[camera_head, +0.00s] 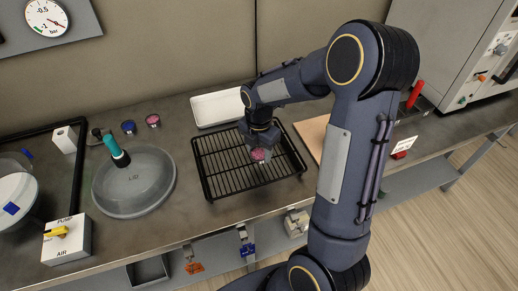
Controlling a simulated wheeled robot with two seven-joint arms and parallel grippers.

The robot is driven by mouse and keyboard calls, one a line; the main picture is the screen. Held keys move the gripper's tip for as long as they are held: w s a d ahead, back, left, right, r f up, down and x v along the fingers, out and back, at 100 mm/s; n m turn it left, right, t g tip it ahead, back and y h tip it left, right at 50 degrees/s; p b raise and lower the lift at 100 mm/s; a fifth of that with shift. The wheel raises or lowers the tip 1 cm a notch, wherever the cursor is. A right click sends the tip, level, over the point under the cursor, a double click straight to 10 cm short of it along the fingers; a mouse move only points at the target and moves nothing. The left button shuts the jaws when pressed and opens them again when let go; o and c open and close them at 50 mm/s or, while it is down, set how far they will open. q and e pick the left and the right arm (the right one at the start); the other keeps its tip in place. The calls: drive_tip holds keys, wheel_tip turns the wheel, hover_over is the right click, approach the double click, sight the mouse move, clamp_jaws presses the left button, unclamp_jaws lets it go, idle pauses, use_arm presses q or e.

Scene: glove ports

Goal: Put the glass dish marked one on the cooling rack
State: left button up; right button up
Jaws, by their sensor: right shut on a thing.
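The cooling rack (222,176) is a black wire grid in a dark frame on the grey bench, at the middle of the head view. My right gripper (262,150) points down over the rack and is shut on a small glass dish (261,155) with pinkish-red contents. The dish is over the rack's right half; I cannot tell whether it touches the wires. Its mark is not readable, and the fingers partly hide it. Two similar small dishes, one blue (128,127) and one pink (153,120), stand at the back left. My left gripper is not in view.
A white tray (213,109) lies behind the rack and a tan board (312,135) to its right. A switch box (66,242) stands at the front left edge.

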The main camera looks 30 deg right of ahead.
sight(259, 157)
drive_tip(key=shift+f, duration=0.2)
drive_tip(key=o, duration=1)
drive_tip(key=shift+c, duration=0.2)
drive_tip(key=shift+r, duration=0.1)
wheel_tip(259, 157, up, 12)
drive_tip(key=s+a+m+t+y, duration=0.2)
drive_tip(key=s+a+m, duration=0.3)
drive_tip(key=s+m, duration=0.4)
drive_tip(key=s+a+r+m+t+y, duration=0.1)
drive_tip(key=s+a+m+t, duration=0.2)
drive_tip(key=s+m, duration=0.7)
drive_tip(key=a+m, duration=0.2)
drive_tip(key=m, duration=0.2)
drive_tip(key=shift+s+r+m+t+y, duration=0.15)
drive_tip(key=shift+s+m+t+y, duration=0.15)
drive_tip(key=shift+y, duration=0.1)
